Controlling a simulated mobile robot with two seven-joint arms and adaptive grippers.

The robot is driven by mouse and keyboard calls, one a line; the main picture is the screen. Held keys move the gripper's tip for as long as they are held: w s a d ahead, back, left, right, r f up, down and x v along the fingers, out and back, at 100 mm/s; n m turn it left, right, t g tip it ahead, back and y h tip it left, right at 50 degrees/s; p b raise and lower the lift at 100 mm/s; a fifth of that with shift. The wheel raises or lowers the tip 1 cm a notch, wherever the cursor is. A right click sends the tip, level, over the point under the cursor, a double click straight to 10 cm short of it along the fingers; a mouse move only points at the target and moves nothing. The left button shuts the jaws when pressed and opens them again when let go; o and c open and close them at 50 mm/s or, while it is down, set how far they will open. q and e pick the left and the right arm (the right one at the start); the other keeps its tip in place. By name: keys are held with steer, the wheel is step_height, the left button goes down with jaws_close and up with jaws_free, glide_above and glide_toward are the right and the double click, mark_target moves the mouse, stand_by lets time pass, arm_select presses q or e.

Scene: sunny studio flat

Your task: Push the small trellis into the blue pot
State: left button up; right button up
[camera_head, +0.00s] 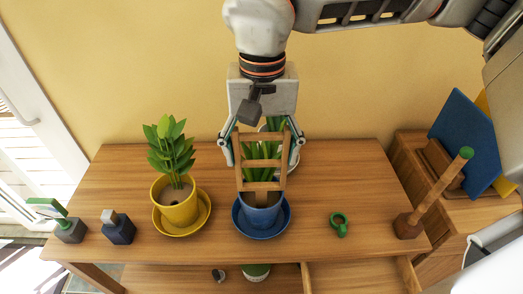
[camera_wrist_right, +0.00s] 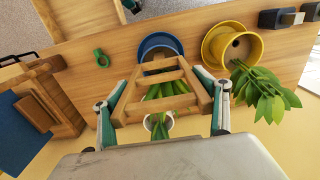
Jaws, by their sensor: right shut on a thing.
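The small trellis (camera_head: 262,163), a light wooden ladder-like frame, stands roughly upright over the blue pot (camera_head: 261,216). Its lower end overlaps the pot's mouth; I cannot tell how deep its legs sit. My right gripper (camera_head: 262,162) comes from above and is shut on the trellis, one finger on each side. In the right wrist view the trellis (camera_wrist_right: 160,80) lies between the fingers, with the blue pot (camera_wrist_right: 147,44) beyond its far end. The blue pot stands on a blue saucer (camera_head: 262,235). My left gripper is not in view.
A leafy plant in a yellow pot (camera_head: 177,211) stands left of the blue pot. Behind the trellis is a green plant in a white pot (camera_wrist_right: 150,122). A green ring-shaped item (camera_head: 339,224) and a wooden post (camera_head: 437,192) stand to the right. Bare tabletop (camera_head: 360,175) lies right of the pot.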

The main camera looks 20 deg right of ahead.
mark_target(261, 134)
steer(key=shift+s+f, duration=0.1)
steer(key=shift+f, duration=0.15)
steer(key=o, duration=0.7)
steer(key=shift+c, duration=0.2)
steer(key=o, duration=0.5)
steer(key=shift+r, duration=0.1)
steer(key=shift+o, duration=1)
steer(key=shift+r, duration=0.15)
steer(key=shift+r+p, duration=1.3)
steer(key=shift+r, duration=0.2)
steer(key=shift+r+p, duration=1.65)
steer(key=shift+r, duration=0.3)
